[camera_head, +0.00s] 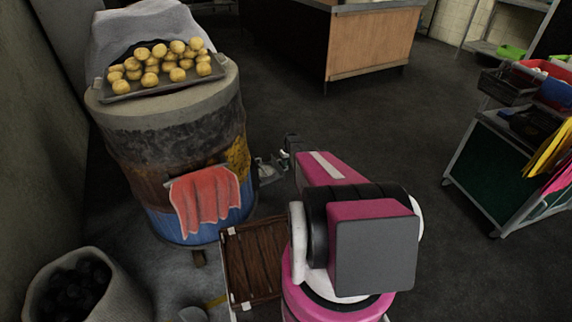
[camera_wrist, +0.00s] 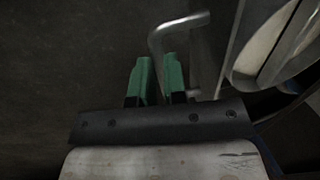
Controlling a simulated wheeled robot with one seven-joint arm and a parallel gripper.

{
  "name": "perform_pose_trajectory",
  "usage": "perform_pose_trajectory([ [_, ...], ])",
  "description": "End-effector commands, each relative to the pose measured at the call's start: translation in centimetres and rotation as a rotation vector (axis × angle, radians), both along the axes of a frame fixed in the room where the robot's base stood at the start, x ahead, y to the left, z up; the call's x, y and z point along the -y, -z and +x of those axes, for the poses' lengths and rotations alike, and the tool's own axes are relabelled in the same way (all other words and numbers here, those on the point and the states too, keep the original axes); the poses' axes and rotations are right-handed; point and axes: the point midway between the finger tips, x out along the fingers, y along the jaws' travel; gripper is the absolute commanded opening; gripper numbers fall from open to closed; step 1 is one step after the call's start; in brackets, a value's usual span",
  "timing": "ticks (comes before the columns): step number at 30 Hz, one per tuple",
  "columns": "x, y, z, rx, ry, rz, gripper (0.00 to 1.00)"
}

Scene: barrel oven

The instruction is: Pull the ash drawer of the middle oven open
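The barrel oven (camera_head: 165,150) stands at the left in the head view, dark above and blue below. Beside its lower right side, metal parts (camera_head: 268,170) show small near my gripper (camera_head: 284,158); I cannot make out the ash drawer's front there. In the wrist view a bent metal handle (camera_wrist: 180,25) lies at the tips of my two green fingers (camera_wrist: 159,70). One leg of it appears to run down into the narrow gap between them. Whether the fingers press on it, I cannot tell. How far the drawer stands out is not clear.
A red cloth (camera_head: 205,200) hangs on the oven's front, and a tray of round yellow food (camera_head: 160,85) rests on top. A slatted wooden piece (camera_head: 252,260) lies below my arm. A sack of dark lumps (camera_head: 80,290) stands front left. A cart (camera_head: 500,165) stands right; floor between is clear.

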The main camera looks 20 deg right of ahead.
Motion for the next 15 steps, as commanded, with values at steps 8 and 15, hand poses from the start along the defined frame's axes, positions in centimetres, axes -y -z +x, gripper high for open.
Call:
perform_pose_trajectory([
  [8, 2.4, 0.0, 0.6, 0.001, 0.002, -0.001, 0.0],
  [15, 7.1, 0.0, 1.5, 0.0, 0.001, -0.001, 0.0],
])
